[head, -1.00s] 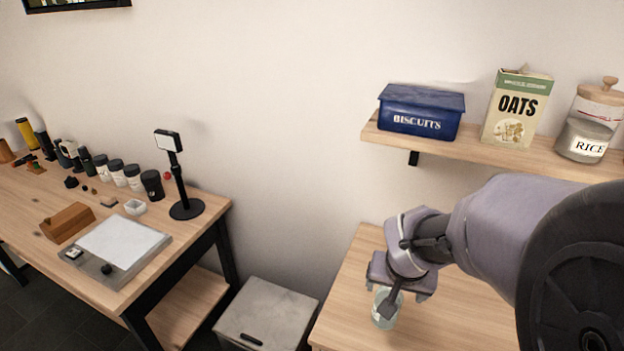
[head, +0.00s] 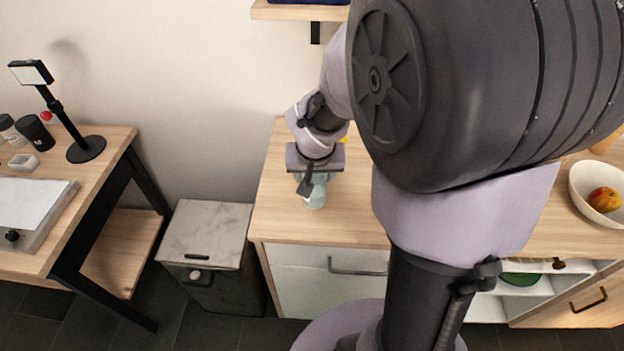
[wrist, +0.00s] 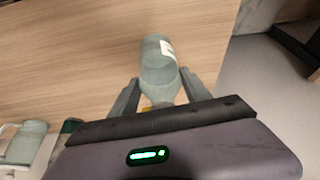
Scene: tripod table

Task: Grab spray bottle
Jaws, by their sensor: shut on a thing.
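The spray bottle (wrist: 160,68) is a pale grey-green bottle with a white label, between the two fingers of my gripper (wrist: 160,92) in the wrist view. A bit of yellow shows at its neck; the rest of its top is hidden behind the gripper body. In the head view, the spray bottle (head: 315,194) shows below my gripper (head: 311,186) near the left part of the wooden counter (head: 345,225). My gripper is shut on it. I cannot tell whether the bottle touches the counter.
A grey bin (head: 205,240) stands left of the counter. A desk (head: 95,190) with a lamp (head: 85,148) is farther left. A bowl (head: 580,190) with fruit is at the right.

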